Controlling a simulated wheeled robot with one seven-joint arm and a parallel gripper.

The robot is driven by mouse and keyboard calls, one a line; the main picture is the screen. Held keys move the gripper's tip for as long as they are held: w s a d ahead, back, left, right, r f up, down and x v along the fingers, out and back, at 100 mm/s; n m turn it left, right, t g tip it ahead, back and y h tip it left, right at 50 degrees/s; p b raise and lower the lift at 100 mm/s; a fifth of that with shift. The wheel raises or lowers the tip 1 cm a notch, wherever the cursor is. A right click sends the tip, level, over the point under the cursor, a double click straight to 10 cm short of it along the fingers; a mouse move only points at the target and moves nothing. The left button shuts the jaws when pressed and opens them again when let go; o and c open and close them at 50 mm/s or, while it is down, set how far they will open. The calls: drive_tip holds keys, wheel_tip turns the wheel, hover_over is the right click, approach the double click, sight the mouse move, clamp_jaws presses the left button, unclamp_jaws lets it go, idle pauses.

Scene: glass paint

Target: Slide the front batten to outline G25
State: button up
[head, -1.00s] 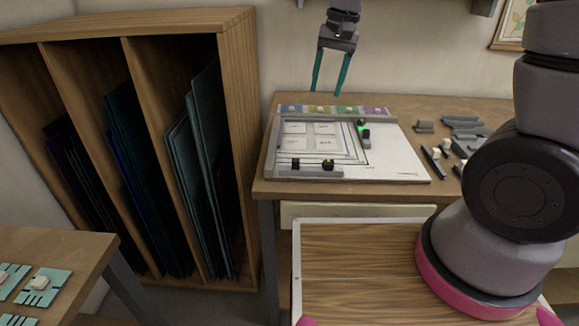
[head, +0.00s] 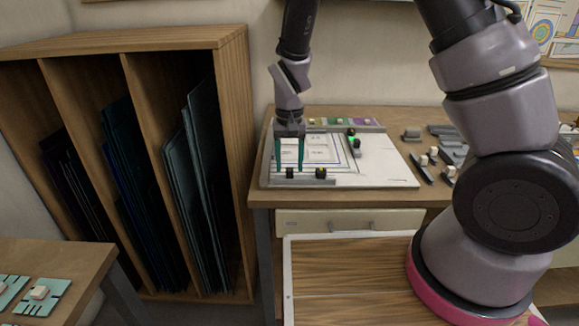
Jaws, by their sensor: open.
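The front batten (head: 303,182) is a grey bar along the front edge of the white board (head: 390,172), with two black knobs on it, the right one (head: 321,173) topped yellow. Nested outlines (head: 343,160) are printed on the board behind the batten; their labels are too small to read, so I cannot tell which is G25. My gripper (head: 289,168) points down with its teal fingers apart, over the left part of the batten near its left black knob (head: 290,173). I cannot tell whether the fingers touch the knob. A second batten with a green-lit knob (head: 353,141) stands at the right of the outlines.
A strip of coloured patches (head: 340,122) runs along the board's back. Grey bars and white-knobbed pieces (head: 440,160) lie on the table to the right. A wooden rack (head: 240,150) with glass sheets stands at the left.

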drive_tip(key=shift+f, duration=0.7)
clamp_jaws()
idle(1.0)
